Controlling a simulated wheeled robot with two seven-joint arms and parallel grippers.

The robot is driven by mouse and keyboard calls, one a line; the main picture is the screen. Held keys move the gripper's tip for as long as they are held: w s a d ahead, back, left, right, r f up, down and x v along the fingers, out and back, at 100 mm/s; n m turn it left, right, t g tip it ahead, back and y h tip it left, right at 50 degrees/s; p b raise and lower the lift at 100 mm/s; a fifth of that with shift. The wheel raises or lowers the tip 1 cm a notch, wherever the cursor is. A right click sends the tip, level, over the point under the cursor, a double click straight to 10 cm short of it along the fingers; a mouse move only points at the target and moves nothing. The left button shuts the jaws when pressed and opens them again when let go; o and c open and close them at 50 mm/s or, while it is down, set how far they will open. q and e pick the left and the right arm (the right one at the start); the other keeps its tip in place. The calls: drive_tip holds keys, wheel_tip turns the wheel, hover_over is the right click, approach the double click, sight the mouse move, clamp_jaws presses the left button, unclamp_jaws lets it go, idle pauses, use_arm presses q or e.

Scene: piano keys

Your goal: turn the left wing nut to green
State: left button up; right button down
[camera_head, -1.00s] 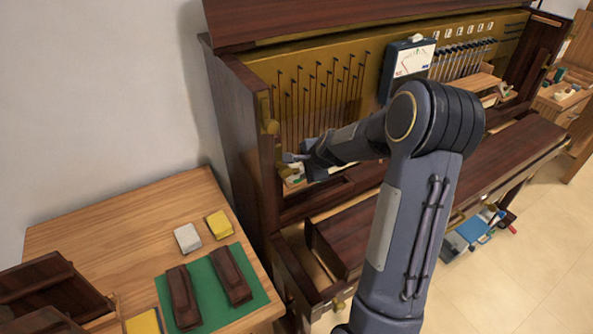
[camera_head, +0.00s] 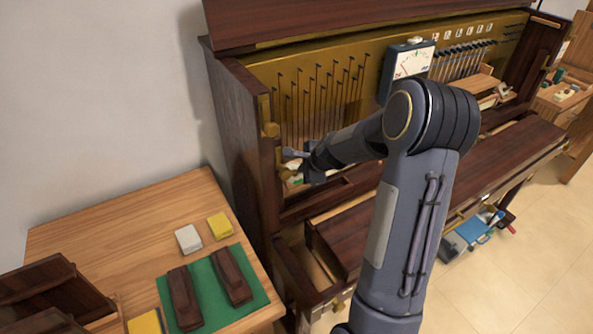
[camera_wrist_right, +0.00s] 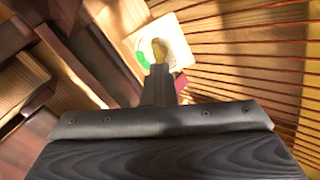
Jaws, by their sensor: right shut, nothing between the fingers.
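My right gripper (camera_head: 294,154) reaches into the open piano at its left end, beside the left post. In the right wrist view its fingers (camera_wrist_right: 159,74) are shut with nothing between them. The brass-coloured wing nut (camera_wrist_right: 160,49) shows just beyond the fingertips, on a white dial plate (camera_wrist_right: 179,42) with a green mark (camera_wrist_right: 141,60) at its left. The fingertips overlap the nut's lower part in the picture; I cannot tell whether they touch it. In the head view my gripper hides most of the nut and plate. My left gripper is not in view.
The piano's strings (camera_wrist_right: 240,50) fan out right of the plate. A white gauge (camera_head: 413,62) hangs on the piano's back. A wooden side table (camera_head: 110,225) at left holds a green mat (camera_head: 208,293) with dark wooden blocks. The keyboard lid (camera_head: 500,160) lies in front.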

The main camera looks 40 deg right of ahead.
drive_tip(key=shift+m, duration=0.6)
drive_tip(key=shift+m+p, duration=0.55)
drive_tip(key=shift+m, duration=1.35)
drive_tip(key=m+p, duration=0.1)
drive_tip(key=m, duration=0.2)
drive_tip(key=shift+m, duration=0.4)
